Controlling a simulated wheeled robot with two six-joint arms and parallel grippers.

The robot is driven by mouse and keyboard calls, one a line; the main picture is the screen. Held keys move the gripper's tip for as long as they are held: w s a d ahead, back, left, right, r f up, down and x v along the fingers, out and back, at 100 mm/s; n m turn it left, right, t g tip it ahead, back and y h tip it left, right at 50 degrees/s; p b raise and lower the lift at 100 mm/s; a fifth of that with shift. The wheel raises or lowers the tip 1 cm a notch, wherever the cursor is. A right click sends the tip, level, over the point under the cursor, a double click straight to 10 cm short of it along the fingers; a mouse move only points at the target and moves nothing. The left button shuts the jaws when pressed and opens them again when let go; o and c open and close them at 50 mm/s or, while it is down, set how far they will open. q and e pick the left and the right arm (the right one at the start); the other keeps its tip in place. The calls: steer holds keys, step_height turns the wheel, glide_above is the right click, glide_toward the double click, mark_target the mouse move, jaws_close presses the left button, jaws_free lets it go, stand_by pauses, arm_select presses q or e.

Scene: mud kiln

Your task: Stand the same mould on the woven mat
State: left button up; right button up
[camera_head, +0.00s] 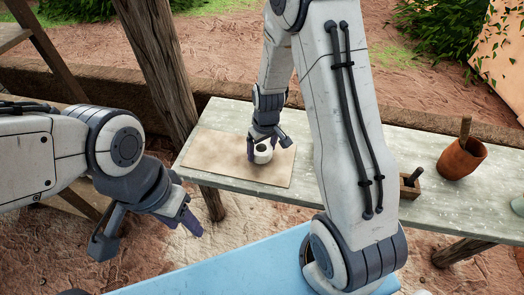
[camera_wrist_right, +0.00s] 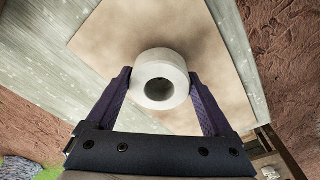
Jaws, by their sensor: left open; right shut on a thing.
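The mould is a short white cylinder (camera_head: 263,155) with a round hole. My left gripper (camera_head: 146,236) is open and empty, at the lower left, apart from the table.
The grey-green table (camera_head: 340,160) runs across the view. A terracotta pot (camera_head: 461,160) with a stick in it and a small wooden box (camera_head: 410,187) stand to the right. A wooden post (camera_head: 158,60) rises behind the table's left end. The mat around the mould is clear.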

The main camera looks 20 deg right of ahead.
steer(key=shift+f, duration=0.8)
steer(key=shift+f, duration=0.2)
steer(key=o, duration=1.4)
steer(key=shift+c, duration=0.2)
steer(key=shift+r, duration=0.15)
